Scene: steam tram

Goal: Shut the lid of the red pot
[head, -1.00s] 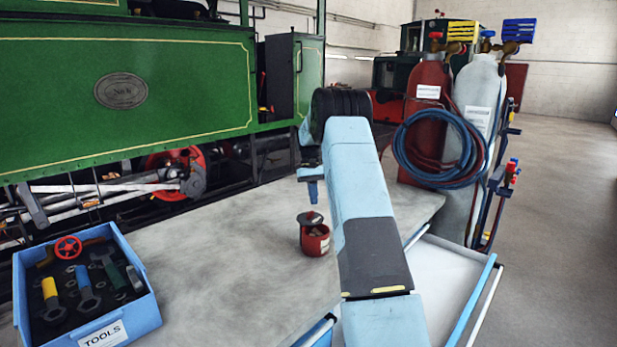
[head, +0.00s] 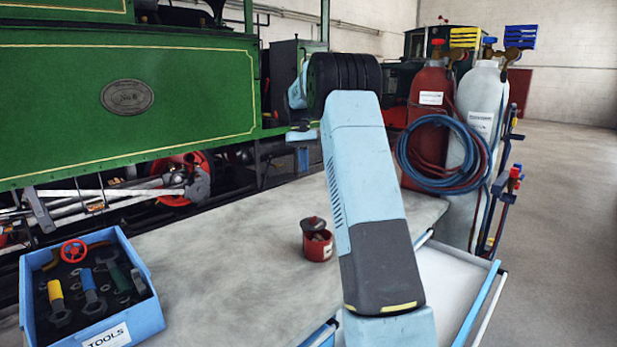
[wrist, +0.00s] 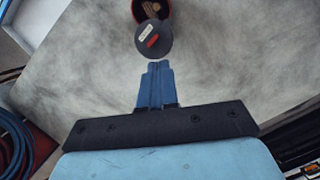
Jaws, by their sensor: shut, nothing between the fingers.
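The red pot (head: 317,248) stands upright on the grey tabletop. Its dark lid (head: 313,224) with a small red knob is open, raised at the rim, and something shows inside the pot. In the wrist view the lid (wrist: 153,41) is nearer my fingers than the pot (wrist: 150,9), which is cut by the top edge. My gripper (head: 303,166) is above the table beyond the pot, apart from lid and pot. In the wrist view my gripper (wrist: 158,66) is shut and empty, its fingertips just below the lid.
A blue tools box (head: 145,316) stands on the table (head: 220,265) at the left. Red and white gas cylinders (head: 478,105) with coiled hoses (head: 425,165) stand at the right. A green steam tram (head: 190,90) is behind. The table between box and pot is clear.

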